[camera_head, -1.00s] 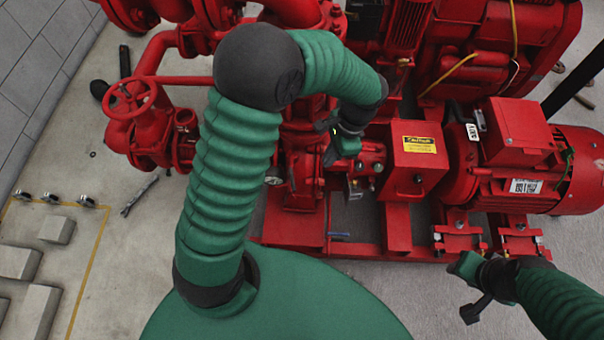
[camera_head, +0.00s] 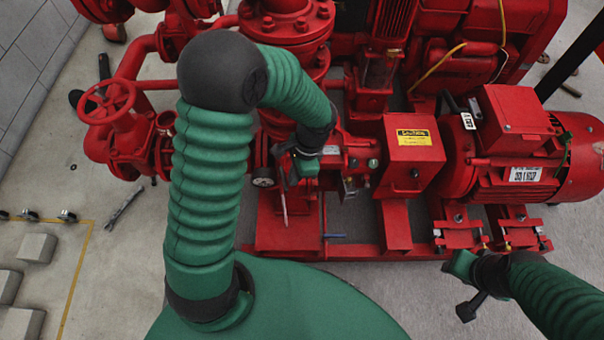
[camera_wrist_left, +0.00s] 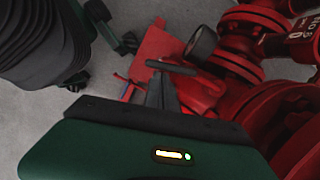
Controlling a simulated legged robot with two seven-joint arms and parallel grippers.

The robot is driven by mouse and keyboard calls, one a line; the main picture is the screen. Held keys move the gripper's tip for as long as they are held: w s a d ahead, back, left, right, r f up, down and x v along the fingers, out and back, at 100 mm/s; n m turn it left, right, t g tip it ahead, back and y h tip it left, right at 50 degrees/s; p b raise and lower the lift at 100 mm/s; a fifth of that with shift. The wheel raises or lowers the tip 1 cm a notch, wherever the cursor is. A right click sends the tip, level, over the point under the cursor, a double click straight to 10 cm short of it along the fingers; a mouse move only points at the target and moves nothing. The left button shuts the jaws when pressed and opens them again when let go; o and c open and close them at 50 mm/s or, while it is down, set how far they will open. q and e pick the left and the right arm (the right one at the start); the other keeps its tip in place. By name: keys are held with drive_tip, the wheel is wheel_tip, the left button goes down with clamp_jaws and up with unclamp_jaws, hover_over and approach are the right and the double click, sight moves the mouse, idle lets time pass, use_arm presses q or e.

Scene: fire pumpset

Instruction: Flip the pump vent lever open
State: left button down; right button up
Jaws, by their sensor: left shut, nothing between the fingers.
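My left gripper (camera_head: 290,180) is in front of the red pump casing (camera_head: 335,145), left of the box with the yellow caution label. It is shut with nothing between its fingers. In the left wrist view its green housing (camera_wrist_left: 150,150) fills the bottom and its dark fingers (camera_wrist_left: 165,88) point up toward the red pump. A short dark bar (camera_wrist_left: 170,67) crosses their tips; I cannot tell whether it is the vent lever. I cannot pick out the vent lever for certain in the head view; the gripper hides part of that area. My right gripper (camera_head: 462,285) is low right, away from the pump.
A round gauge (camera_head: 263,178) sits just left of my left gripper. A blue handle (camera_head: 335,236) is at the red base frame. A red handwheel (camera_head: 107,102) is at left, the red motor (camera_head: 535,165) at right.

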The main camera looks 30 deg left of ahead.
use_arm(q)
drive_tip(key=shift+d, duration=0.1)
drive_tip(key=m+p, duration=0.1)
drive_tip(key=s+a+m+p, duration=0.1)
drive_tip(key=p, duration=0.1)
drive_tip(key=m+p, duration=0.1)
drive_tip(key=p, duration=0.1)
drive_tip(key=shift+s+a+r+t, duration=0.15)
drive_tip(key=shift+s+t, duration=0.15)
drive_tip(key=shift+s, duration=0.1)
drive_tip(key=shift+y, duration=0.3)
drive_tip(key=shift+s, duration=0.1)
